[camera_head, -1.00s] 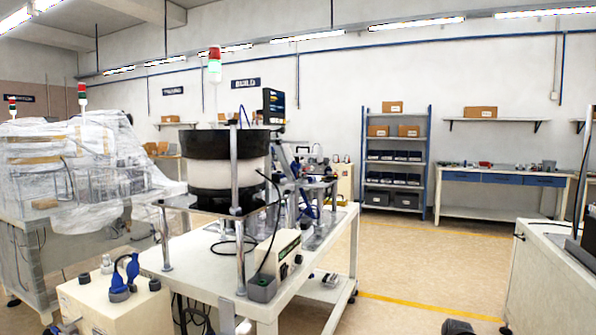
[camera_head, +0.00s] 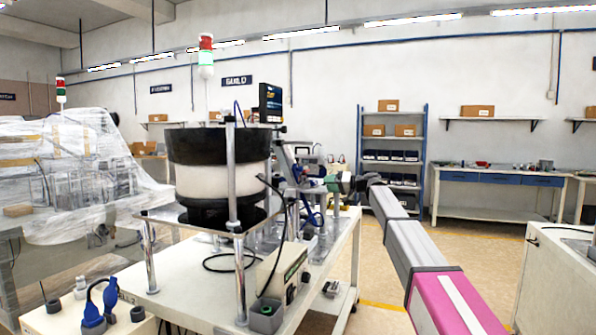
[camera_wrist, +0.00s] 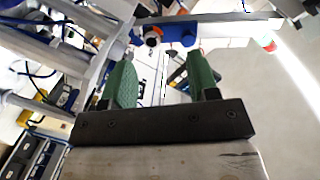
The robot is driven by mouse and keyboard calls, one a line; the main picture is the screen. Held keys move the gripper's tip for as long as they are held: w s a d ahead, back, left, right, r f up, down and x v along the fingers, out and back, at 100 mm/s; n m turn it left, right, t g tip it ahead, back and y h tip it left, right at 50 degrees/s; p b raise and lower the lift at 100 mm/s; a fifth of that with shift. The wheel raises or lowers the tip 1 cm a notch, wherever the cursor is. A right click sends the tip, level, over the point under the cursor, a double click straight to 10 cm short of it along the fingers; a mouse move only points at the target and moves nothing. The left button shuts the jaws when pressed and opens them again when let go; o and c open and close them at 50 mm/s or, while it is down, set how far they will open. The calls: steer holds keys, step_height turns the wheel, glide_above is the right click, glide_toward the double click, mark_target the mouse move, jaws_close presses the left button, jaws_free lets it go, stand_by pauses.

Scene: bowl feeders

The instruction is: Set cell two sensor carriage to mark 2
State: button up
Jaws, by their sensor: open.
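My gripper (camera_wrist: 160,75) is open, with two green fingers apart and nothing held between them. In the head view it (camera_head: 341,182) is small, at the right side of the cell with the bowl feeder. Beyond the fingertips, the wrist view shows a grey rail (camera_wrist: 235,18) with a blue block (camera_wrist: 178,33) on it and a round, orange-edged part beside the block. The blue block looks like the sensor carriage, but I cannot be sure. It lies ahead of the fingers, apart from them. No mark numbers are readable.
The black-and-white bowl feeder (camera_head: 219,165) stands on posts on the white table (camera_head: 190,283). A controller box (camera_head: 283,275) sits at the table's front right. Metal frame bars (camera_wrist: 60,50) run close to the left finger in the wrist view. Open floor (camera_head: 470,262) lies right of the table.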

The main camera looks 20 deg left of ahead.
steer(key=y, duration=0.1)
glide_toward(302, 170)
steer(key=shift+n, duration=0.3)
steer(key=a, duration=0.3)
steer(key=w+a, duration=0.1)
steer(key=a, duration=0.6)
steer(key=shift+w+a, duration=0.25)
steer(key=shift+w, duration=0.1)
